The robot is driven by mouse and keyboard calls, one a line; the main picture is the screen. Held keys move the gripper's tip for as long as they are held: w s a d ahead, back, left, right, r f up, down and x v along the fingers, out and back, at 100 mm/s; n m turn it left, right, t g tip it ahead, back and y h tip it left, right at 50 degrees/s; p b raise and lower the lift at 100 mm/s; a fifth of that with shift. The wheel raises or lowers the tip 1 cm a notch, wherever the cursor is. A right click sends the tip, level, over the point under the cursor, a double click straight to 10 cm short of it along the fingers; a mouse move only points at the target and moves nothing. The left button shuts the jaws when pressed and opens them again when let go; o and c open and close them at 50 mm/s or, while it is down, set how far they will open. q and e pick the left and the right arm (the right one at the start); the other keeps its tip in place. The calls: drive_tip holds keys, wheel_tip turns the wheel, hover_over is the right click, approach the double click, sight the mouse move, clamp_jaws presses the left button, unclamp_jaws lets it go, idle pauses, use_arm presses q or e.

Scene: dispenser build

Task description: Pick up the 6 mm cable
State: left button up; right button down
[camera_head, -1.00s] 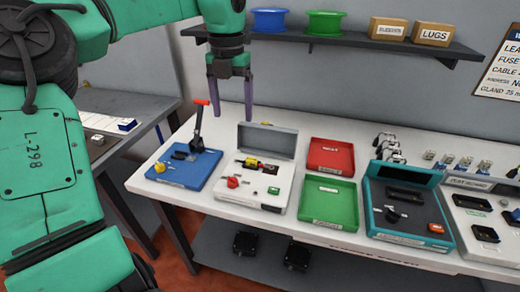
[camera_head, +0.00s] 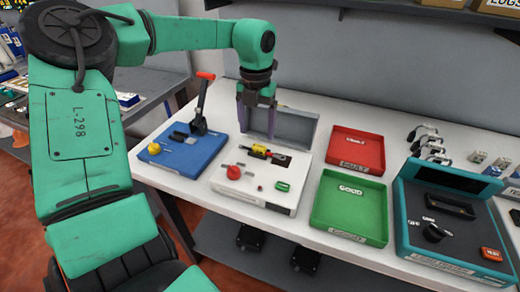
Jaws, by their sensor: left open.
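My left gripper (camera_head: 256,117) is open, fingers pointing down, at the grey raised lid of the white box (camera_head: 226,184). I see nothing between its fingers. The box's top holds a small yellow and red piece (camera_head: 259,150), a red knob (camera_head: 233,172) and a green button (camera_head: 282,186). The blue board (camera_head: 178,165) to its left carries a lever tool with a red handle (camera_head: 205,76), a dark block and a small yellow piece (camera_head: 154,148). I cannot make out which thing is the 6 mm cable. My right gripper is not in view.
A red tray (camera_head: 356,151) and a green tray (camera_head: 350,212) stand right of the white box. A teal case (camera_head: 403,215) with an open lid is farther right. Small metal clamps (camera_head: 425,140) stand behind it. A shelf (camera_head: 450,12) hangs above the table at the back.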

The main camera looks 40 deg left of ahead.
sight(258, 147)
use_arm(q)
drive_tip(key=f, duration=0.1)
drive_tip(key=f+p, duration=0.1)
drive_tip(key=f, duration=0.3)
drive_tip(key=shift+w+d+f+p, duration=0.1)
drive_tip(key=shift+d+p, duration=0.15)
drive_tip(key=shift+p, duration=0.05)
drive_tip(key=shift+f, duration=0.15)
clamp_jaws()
